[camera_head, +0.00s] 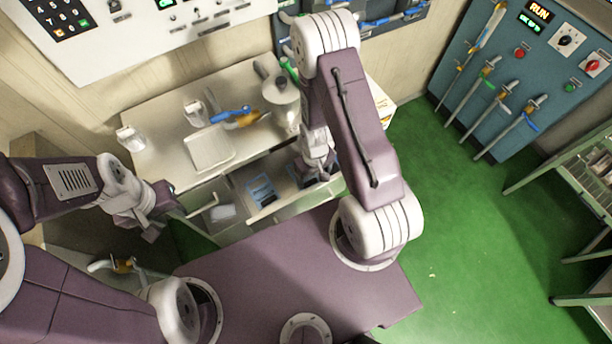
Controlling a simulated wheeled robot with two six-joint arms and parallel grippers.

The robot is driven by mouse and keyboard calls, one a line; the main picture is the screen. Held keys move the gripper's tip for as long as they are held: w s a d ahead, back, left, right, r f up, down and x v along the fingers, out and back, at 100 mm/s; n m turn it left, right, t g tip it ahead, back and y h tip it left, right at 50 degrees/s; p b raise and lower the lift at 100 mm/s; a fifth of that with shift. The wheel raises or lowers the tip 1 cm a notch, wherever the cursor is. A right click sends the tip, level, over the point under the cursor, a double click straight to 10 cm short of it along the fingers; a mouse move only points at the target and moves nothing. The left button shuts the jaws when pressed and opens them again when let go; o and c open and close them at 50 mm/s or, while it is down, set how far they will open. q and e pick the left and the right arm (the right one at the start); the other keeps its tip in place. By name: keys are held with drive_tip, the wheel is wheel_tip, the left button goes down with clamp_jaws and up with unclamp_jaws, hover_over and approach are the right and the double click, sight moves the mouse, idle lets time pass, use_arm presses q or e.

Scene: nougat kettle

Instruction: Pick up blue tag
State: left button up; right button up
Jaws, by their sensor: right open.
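I cannot make out for certain which thing is the blue tag. Blue pieces (262,190) lie in the open drawer (285,204) below the worktop, and more blue shows beside my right gripper. My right gripper (318,172) is open and points down into the right part of this drawer; its fingertips are partly hidden, and I see nothing held. My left gripper (163,219) is left of the drawers, near the left drawer's handle; whether its jaws are open is unclear. A small blue piece (530,122) also shows on a rod at the blue wall panel.
The worktop (160,155) carries a pale tray (209,148), a blue-handled tool (231,115), white containers and a grey pot (281,90). A second open drawer (219,211) is on the left. A green-topped rack stands far right. The green floor (470,230) is clear.

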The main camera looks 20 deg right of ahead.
sight(311, 184)
drive_tip(key=f, duration=0.5)
drive_tip(key=shift+w+a+f, duration=0.1)
drive_tip(key=shift+w+a, duration=0.1)
drive_tip(key=shift+w, duration=0.2)
drive_tip(key=c, duration=1.4)
wheel_tip(311, 184, up, 10)
drive_tip(key=shift+r+p, duration=0.1)
drive_tip(key=shift+p, duration=0.35)
drive_tip(key=shift+c, duration=0.2)
